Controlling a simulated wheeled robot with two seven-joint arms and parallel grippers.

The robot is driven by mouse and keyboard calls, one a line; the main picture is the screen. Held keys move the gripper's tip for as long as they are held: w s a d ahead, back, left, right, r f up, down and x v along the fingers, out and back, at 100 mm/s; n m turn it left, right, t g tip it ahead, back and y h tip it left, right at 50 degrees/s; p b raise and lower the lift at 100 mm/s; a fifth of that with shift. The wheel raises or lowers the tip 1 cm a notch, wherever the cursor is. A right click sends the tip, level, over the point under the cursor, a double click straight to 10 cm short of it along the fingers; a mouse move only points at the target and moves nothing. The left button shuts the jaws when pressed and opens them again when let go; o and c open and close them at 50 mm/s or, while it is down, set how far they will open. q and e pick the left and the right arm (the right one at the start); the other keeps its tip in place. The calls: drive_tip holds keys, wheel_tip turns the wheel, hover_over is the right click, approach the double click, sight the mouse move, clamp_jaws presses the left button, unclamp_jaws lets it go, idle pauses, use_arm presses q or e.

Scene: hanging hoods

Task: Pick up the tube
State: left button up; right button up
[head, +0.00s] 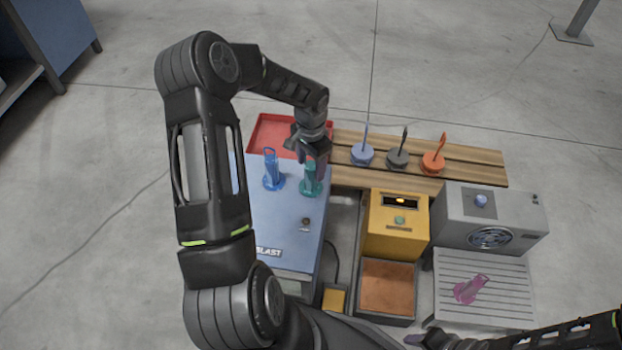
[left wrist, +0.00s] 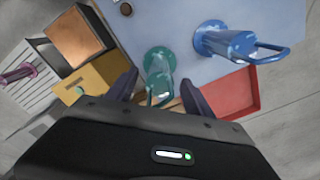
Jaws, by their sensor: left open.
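A green tube-like piece (head: 311,180) with a round flanged base and a loop handle stands upright on the blue cabinet (head: 285,222). A similar blue piece (head: 272,172) stands to its left. A pink piece of like shape (head: 470,289) lies on its side on the slatted grey table. My left gripper (head: 312,158) is open at the top of the green piece. In the left wrist view the green piece (left wrist: 158,72) shows between the spread fingers (left wrist: 160,92); contact cannot be told. My right gripper (head: 420,340) is partly visible at the bottom edge, its jaw state unclear.
A red tray (head: 266,124) lies behind the cabinet. A wooden slatted bench (head: 465,158) holds blue, grey and orange discs with upright handles. A yellow box (head: 397,240), a brown-topped bin (head: 387,288) and a grey fan unit (head: 520,222) stand right of the cabinet.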

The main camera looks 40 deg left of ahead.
use_arm(q)
drive_tip(key=shift+f, duration=0.85)
clamp_jaws()
idle(0.4)
